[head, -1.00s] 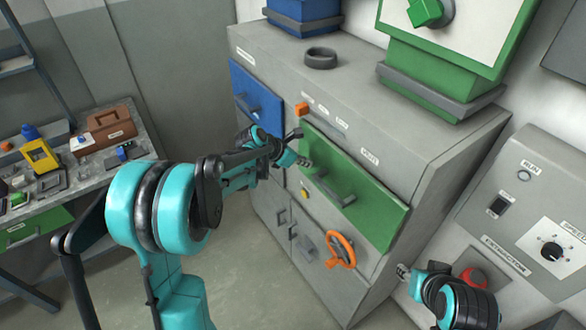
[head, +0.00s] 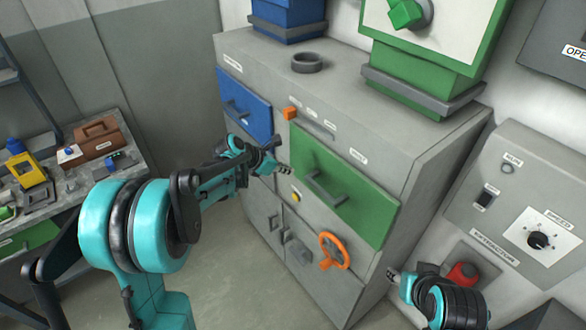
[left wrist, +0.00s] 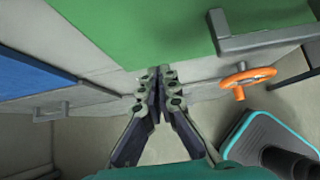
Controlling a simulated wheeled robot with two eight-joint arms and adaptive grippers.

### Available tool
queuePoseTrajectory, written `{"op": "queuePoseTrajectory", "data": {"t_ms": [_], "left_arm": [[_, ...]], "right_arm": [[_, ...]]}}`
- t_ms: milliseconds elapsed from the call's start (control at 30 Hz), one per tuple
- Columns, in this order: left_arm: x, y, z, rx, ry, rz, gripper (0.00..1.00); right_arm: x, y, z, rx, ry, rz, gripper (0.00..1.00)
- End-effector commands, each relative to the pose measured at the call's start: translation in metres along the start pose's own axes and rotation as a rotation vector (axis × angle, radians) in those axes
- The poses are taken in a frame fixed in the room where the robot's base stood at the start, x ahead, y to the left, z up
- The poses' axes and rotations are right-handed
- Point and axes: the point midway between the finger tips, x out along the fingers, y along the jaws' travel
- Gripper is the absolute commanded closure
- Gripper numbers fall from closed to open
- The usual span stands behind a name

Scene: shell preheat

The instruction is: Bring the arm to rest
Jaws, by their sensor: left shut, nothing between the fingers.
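My left gripper (head: 277,160) is shut and empty. In the head view it hangs in front of the grey cabinet (head: 335,110), between the blue drawer (head: 243,108) and the green drawer (head: 350,180). In the left wrist view its fingers (left wrist: 159,78) lie together, with the green panel (left wrist: 130,30) above and the blue one (left wrist: 35,75) at the left. No touch on the cabinet is visible. My right gripper (head: 393,275) shows only in part at the lower right of the head view; its jaws are too small to read.
An orange valve wheel (head: 334,252) sticks out low on the cabinet, and also shows in the left wrist view (left wrist: 247,78). A workbench (head: 75,190) with several items stands at the left.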

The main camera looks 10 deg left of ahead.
Motion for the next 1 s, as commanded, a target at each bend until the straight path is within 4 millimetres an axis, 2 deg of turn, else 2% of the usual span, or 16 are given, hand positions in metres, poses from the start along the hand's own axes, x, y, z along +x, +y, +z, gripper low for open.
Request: {"op": "queuePoseTrajectory", "data": {"t_ms": [33, 100, 300, 500, 733, 867, 1000], "left_arm": [[-0.019, 0.0, 0.003, -0.003, -0.001, 0.003, 1.0], [-0.036, 0.0, 0.003, -0.004, 0.0, 0.002, 1.0], [-0.075, 0.0, 0.002, -0.001, 0.001, 0.001, 1.0], [-0.093, 0.0, 0.001, -0.001, 0.001, 0.0, 1.0], [-0.097, -0.007, -0.001, 0.051, 0.013, 0.004, 1.0], [-0.105, -0.035, -0.012, 0.299, 0.065, 0.023, 1.0], [-0.121, -0.082, -0.04, 0.768, 0.169, 0.036, 1.0]], "right_arm": [[-0.006, 0.0, -0.004, 0.0, 0.0, 0.0, 0.6], [-0.009, 0.0, -0.007, 0.0, 0.0, 0.0, 0.6], [-0.016, 0.0, -0.012, 0.0, 0.0, 0.0, 0.6], [-0.018, 0.0, -0.013, 0.0, 0.0, 0.0, 0.6], [-0.016, 0.0, -0.012, 0.0, 0.0, 0.0, 0.6], [-0.008, 0.0, -0.006, 0.0, 0.0, 0.0, 0.6], [0.005, 0.0, 0.003, 0.0, 0.0, 0.0, 0.6]]}}
